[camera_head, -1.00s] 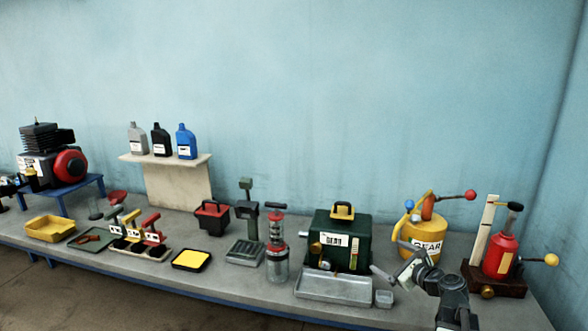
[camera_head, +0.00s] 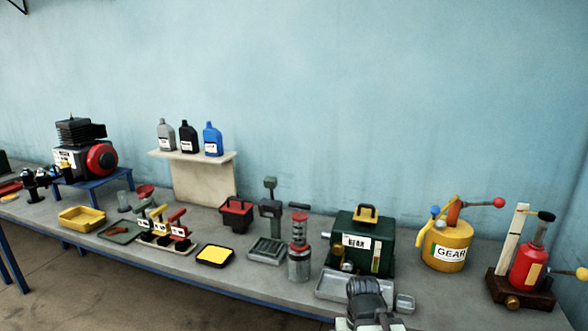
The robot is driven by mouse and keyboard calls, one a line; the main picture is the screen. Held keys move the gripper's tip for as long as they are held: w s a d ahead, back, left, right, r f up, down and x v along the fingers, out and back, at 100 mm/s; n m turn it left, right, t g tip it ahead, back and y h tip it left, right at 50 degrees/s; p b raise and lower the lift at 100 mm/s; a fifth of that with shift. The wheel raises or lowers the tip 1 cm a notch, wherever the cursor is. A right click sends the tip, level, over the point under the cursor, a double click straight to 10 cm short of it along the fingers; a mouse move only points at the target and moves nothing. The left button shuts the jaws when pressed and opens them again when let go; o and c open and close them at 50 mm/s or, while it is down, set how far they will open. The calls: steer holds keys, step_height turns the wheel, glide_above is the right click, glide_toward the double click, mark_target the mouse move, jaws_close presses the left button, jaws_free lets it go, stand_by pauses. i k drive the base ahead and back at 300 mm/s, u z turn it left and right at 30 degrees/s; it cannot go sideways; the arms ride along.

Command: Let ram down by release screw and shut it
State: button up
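The red jack (camera_head: 528,264) stands on a dark base (camera_head: 505,291) at the right end of the bench. Its grey ram (camera_head: 541,232) sticks up from the top, with a black piece near its upper end. A round brass knob (camera_head: 513,302), which may be the release screw, is low on the front of the base. Whether it is open or shut cannot be seen. A lever with a yellow ball (camera_head: 582,273) points right. My arm shows at the bottom, well left of the jack and apart from it. My gripper's fingers cannot be made out there.
A pale upright board (camera_head: 515,240) stands beside the jack. The yellow gear can (camera_head: 447,247) is to its left. The green gear box (camera_head: 360,243), a grey tray (camera_head: 335,284) and a small clear dish (camera_head: 405,303) lie near my arm. Bare bench lies between dish and jack.

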mark_target(512, 303)
steer(key=z, duration=0.95)
steer(key=k, duration=1.15)
steer(key=u, duration=0.95)
steer(key=i, duration=1.3)
steer(key=z, duration=0.5)
